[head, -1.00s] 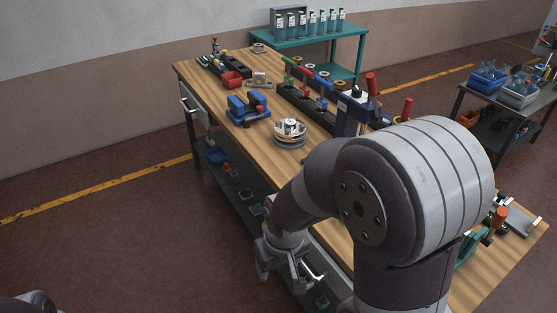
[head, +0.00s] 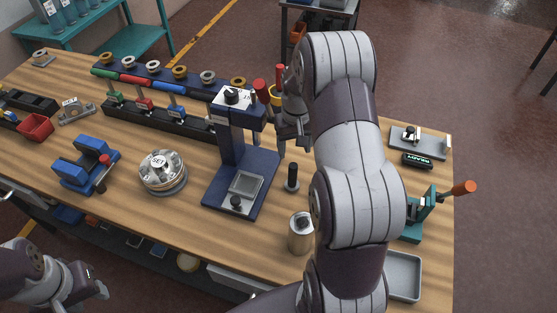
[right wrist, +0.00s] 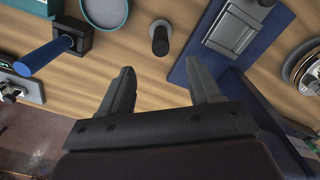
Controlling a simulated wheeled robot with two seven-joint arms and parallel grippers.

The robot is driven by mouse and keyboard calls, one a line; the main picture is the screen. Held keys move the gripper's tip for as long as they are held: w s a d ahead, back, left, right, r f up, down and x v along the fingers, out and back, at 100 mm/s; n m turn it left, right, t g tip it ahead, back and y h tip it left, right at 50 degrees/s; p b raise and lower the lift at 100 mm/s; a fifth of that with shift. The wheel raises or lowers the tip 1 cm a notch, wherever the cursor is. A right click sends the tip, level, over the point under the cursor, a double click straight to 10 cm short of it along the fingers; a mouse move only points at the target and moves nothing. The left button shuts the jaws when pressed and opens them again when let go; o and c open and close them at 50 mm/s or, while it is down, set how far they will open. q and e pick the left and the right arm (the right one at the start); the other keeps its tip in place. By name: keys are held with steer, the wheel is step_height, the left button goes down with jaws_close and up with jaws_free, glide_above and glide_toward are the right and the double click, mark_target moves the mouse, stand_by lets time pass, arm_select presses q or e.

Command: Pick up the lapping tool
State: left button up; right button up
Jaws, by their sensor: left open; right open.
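A short dark upright cylinder (head: 291,178) stands on the wooden table right of the blue press; it looks most like the lapping tool, though I cannot be sure. It also shows in the right wrist view (right wrist: 160,38), upper middle, beyond the gap between my fingers. My right gripper (head: 295,148) is open and empty, behind the cylinder and apart from it; its two fingers also show in the right wrist view (right wrist: 163,88). My left gripper (head: 92,284) is open and empty at the lower left, off the table's front edge.
The blue press (head: 240,180) stands close left of the cylinder, and a metal can (head: 301,232) in front. A teal fixture (head: 420,215) and grey tray (head: 404,275) are at right.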

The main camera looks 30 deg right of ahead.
mark_target(293, 175)
steer(key=shift+w+a+f, duration=0.1)
steer(key=shift+w+f, duration=0.15)
steer(key=shift+f, duration=0.1)
steer(key=f, duration=0.1)
steer(key=s+f+p, duration=0.1)
steer(key=f, duration=0.1)
steer(key=f+p, duration=0.1)
steer(key=shift+s+a+f, duration=0.1)
steer(key=shift+s+f, duration=0.15)
steer(key=shift+s, duration=0.1)
steer(key=f+p, duration=0.1)
steer(key=f, duration=0.1)
steer(key=f+p, duration=0.1)
steer(key=f, duration=0.1)
steer(key=w+f+p, duration=0.1)
steer(key=f, duration=0.1)
steer(key=shift+f, duration=0.25)
steer(key=shift+s+f, duration=0.15)
arm_select(q)
steer(key=r, duration=0.5)
steer(key=shift+s+a, duration=0.2)
steer(key=shift+s, duration=0.15)
arm_select(e)
steer(key=c, duration=1.1)
